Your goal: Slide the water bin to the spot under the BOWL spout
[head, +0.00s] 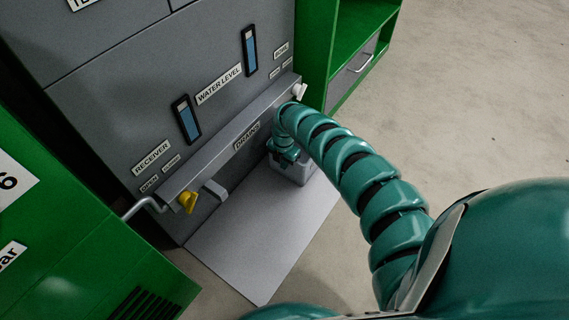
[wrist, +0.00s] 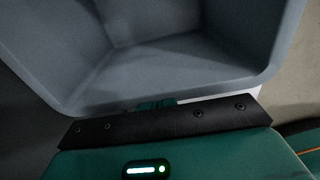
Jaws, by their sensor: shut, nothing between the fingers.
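The water bin (head: 290,171) is a grey open-topped box on the right part of the metal floor plate, below the right end of the DRAINS ledge. My arm hides part of it. In the wrist view, its hollow inside and near rim (wrist: 215,88) fill the upper picture, and it looks empty. My gripper (head: 284,157) is at the bin, and its teal tip (wrist: 157,104) shows at the near rim. It is shut and holds nothing; I cannot tell whether it touches the wall. A small label (head: 281,50), seemingly BOWL, is above the ledge's right end. The spout below it is hidden.
A yellow tap handle (head: 187,201) and a grey spout (head: 214,190) are at the ledge's left end, under RECEIVER. A white handle (head: 299,91) is at its right end. The metal plate (head: 245,235) is clear left of the bin. Green cabinets flank the machine.

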